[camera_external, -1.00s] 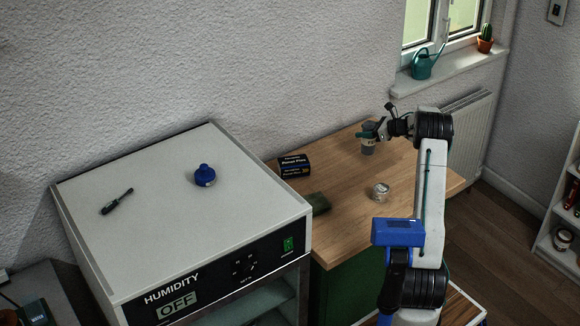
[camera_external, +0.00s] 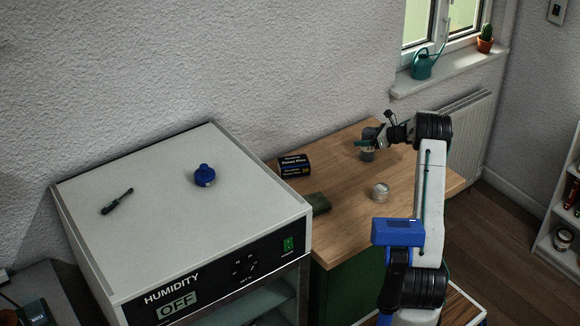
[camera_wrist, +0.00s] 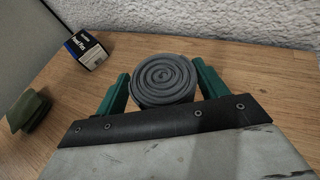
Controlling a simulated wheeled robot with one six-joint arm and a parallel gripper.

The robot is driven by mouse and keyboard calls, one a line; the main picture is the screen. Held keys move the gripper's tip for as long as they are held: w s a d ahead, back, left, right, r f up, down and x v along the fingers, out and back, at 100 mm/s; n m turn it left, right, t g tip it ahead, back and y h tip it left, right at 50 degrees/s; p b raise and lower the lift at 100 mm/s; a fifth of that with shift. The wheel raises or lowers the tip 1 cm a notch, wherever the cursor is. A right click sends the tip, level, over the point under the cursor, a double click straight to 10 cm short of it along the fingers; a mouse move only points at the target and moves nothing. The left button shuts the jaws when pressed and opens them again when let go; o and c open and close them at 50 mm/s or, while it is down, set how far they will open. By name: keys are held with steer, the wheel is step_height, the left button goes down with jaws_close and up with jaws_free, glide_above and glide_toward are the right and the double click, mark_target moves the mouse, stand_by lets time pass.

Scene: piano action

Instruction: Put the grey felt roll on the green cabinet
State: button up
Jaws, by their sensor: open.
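The grey felt roll (camera_wrist: 163,82) shows its spiral end between my gripper's two green fingers in the wrist view. In the outside view the roll (camera_external: 367,156) stands upright on the wooden top near the far back edge, its upper part hidden by my gripper (camera_external: 369,138). My gripper is open, with one finger on each side of the roll; it also shows in the wrist view (camera_wrist: 161,72). I cannot tell whether the fingers touch the roll. The green cabinet (camera_external: 352,288) has a green front under the wooden top.
The wall is close behind the roll.

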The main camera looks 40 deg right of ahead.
steer(key=v, duration=1.1)
steer(key=w+a+r+m+t+h, duration=0.1)
steer(key=w+a+r+m+h, duration=0.1)
steer(key=a+r+m+h, duration=0.3)
steer(key=w+a+r+m+t+h, duration=0.1)
steer(key=w+r+m, duration=0.25)
steer(key=r, duration=0.35)
steer(key=s+a+r+m+g+h, duration=0.1)
steer(key=s+a+r+m+h, duration=0.55)
steer(key=m, duration=0.55)
steer(key=s+a+f+m+g+y, duration=0.2)
steer(key=s+a+f+m+g, duration=0.1)
steer(key=s+a+m, duration=0.4)
steer(key=s+a+f+m+g+y, duration=0.2)
steer(key=s+a+f+m+g, duration=0.2)
steer(key=s+a, duration=0.9)
steer(key=s+a+f+m+g+y, duration=0.2)
steer(key=s+a+m, duration=0.8)
steer(key=s, duration=0.7)
steer(key=f+g, duration=0.1)
steer(key=g, duration=0.1)
steer(key=shift+s+a+f+g, duration=0.2)
steer(key=shift+s+a+g, duration=0.05)
steer(key=shift+a+g, duration=0.15)
steer(key=shift+y, duration=0.25)
